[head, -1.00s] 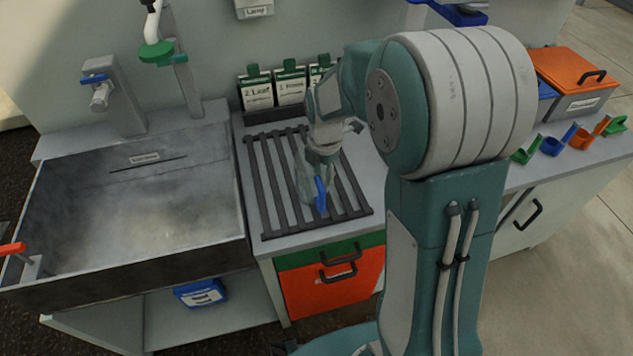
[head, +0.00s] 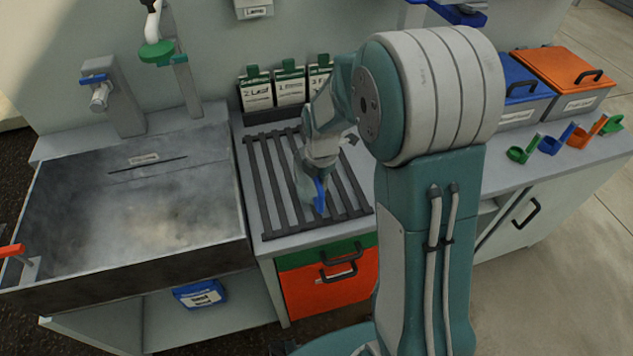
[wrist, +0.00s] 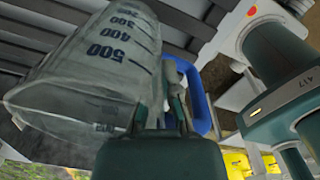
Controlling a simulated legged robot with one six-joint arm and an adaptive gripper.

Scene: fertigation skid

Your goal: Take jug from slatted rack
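The jug (head: 303,184) is clear, with a blue handle (head: 320,195), and is at the slatted rack (head: 267,192) in the head view. I cannot tell whether its base touches the slats. In the wrist view the jug (wrist: 92,75) fills the left side, with dark volume marks up to 500, and its blue handle (wrist: 198,100) is right of the fingers. My gripper (wrist: 172,80) has its fingers close together at the handle side and looks shut on the jug's handle. In the head view my gripper (head: 318,165) partly hides the jug.
A steel sink (head: 130,200) lies left of the rack. Labelled packets (head: 290,88) stand behind it. Blue (head: 522,85) and orange (head: 568,75) lidded boxes are at the right, with small coloured scoops (head: 550,145) before them. A tap (head: 100,92) stands at the sink's back.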

